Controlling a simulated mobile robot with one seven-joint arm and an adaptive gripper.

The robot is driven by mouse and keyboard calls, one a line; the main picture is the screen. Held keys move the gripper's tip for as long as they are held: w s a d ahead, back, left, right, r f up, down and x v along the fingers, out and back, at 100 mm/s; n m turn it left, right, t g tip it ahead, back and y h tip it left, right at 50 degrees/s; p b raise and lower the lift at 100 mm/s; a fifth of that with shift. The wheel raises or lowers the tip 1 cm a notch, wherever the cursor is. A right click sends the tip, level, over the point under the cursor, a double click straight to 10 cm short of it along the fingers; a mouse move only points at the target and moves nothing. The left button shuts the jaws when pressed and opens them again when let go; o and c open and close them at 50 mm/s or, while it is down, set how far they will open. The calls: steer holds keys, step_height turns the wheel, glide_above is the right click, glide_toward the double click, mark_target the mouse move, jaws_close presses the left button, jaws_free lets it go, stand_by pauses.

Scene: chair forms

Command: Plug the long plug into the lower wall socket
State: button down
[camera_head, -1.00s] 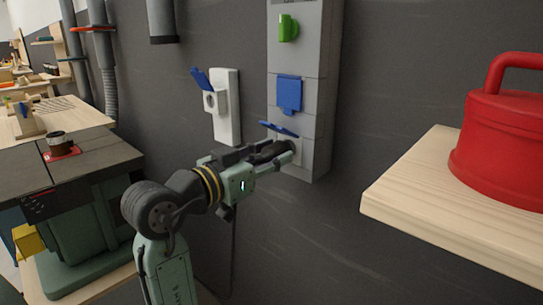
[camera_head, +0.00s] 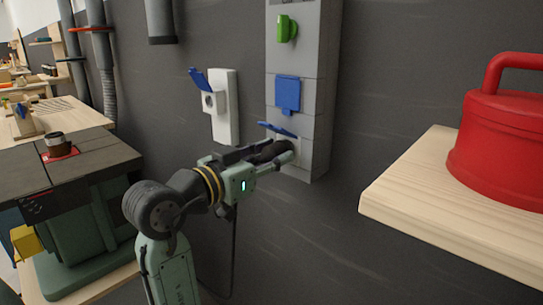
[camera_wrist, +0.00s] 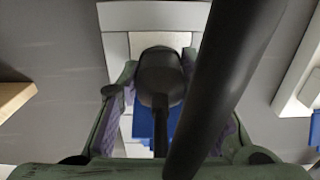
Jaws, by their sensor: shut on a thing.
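My gripper (camera_head: 281,155) is shut on a black plug (camera_head: 268,151), which points toward the grey wall box. The plug also shows between the fingers in the wrist view (camera_wrist: 160,72). The lower wall socket (camera_head: 288,142) is at the bottom of the grey column, with its blue flap (camera_head: 278,129) raised above the plug. Gripper and plug cover most of the socket face, so I cannot tell how far the plug is in. A thick black cable or rod (camera_wrist: 222,85) crosses the wrist view and hides part of the right finger.
Above is a closed blue flap (camera_head: 288,93) and a green knob (camera_head: 287,28). A white socket (camera_head: 225,105) with an open blue flap is to the left. A wooden shelf (camera_head: 415,185) with a red container (camera_head: 510,130) stands right. A machine bench (camera_head: 95,160) is left.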

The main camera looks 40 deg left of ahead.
steer(key=shift+w+d, duration=0.1)
steer(key=shift+w, duration=0.6)
stand_by(0.9)
steer(key=c, duration=1.1)
jaws_free()
steer(key=shift+o, duration=0.2)
steer(key=shift+s, duration=0.1)
steer(key=s+a, duration=0.1)
steer(key=s, duration=1)
steer(key=shift+s, duration=0.4)
